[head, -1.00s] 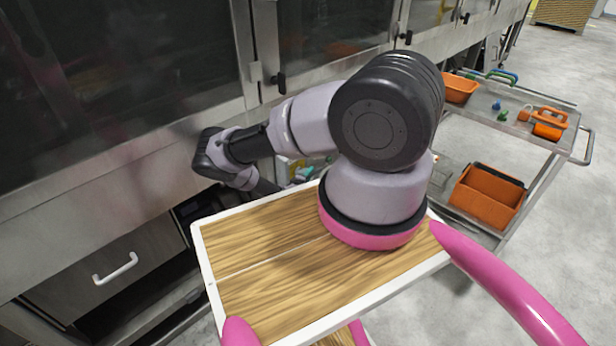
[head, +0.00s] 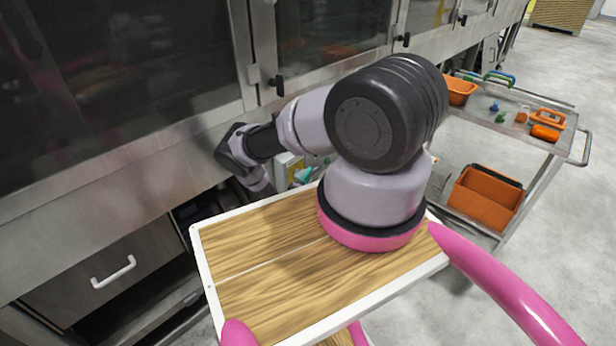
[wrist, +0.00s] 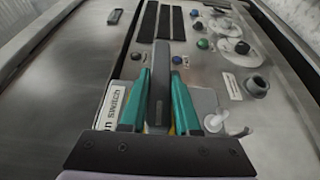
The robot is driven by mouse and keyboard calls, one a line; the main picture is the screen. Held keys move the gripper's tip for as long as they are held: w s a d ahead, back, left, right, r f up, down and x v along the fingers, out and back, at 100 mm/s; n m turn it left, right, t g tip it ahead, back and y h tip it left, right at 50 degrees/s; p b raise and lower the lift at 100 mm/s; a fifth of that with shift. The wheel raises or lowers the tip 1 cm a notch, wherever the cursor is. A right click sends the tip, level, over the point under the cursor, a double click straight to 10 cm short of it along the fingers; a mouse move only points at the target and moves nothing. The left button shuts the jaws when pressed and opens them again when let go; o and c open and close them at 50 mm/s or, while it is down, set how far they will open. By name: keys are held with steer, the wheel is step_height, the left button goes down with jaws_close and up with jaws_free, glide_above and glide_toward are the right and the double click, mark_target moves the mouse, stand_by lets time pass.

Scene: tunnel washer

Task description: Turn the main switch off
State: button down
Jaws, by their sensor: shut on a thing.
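In the wrist view my gripper (wrist: 161,76) has its two teal fingers closed on the sides of a long grey lever (wrist: 158,100), which looks like the main switch handle. A white label (wrist: 113,106) reading in part "SWITCH" is just left of the fingers. Bits of yellow show beside the lever, low between the fingers; the rest of the switch is hidden by them. In the head view my arm bends down behind my wooden-topped base, and the fingers are mostly hidden there.
A panel (wrist: 215,75) with a green button (wrist: 203,44), dark knobs (wrist: 257,86) and round gauges lies right of the fingers. In the head view, a metal cart (head: 540,150) with orange bins (head: 485,196) stands at right. A drawer handle (head: 113,272) is at lower left.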

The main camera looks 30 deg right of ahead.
steer(key=c, duration=0.6)
jaws_free()
steer(key=shift+c, duration=0.2)
steer(key=v, duration=1)
steer(key=shift+s+a, duration=0.25)
steer(key=shift+s, duration=0.05)
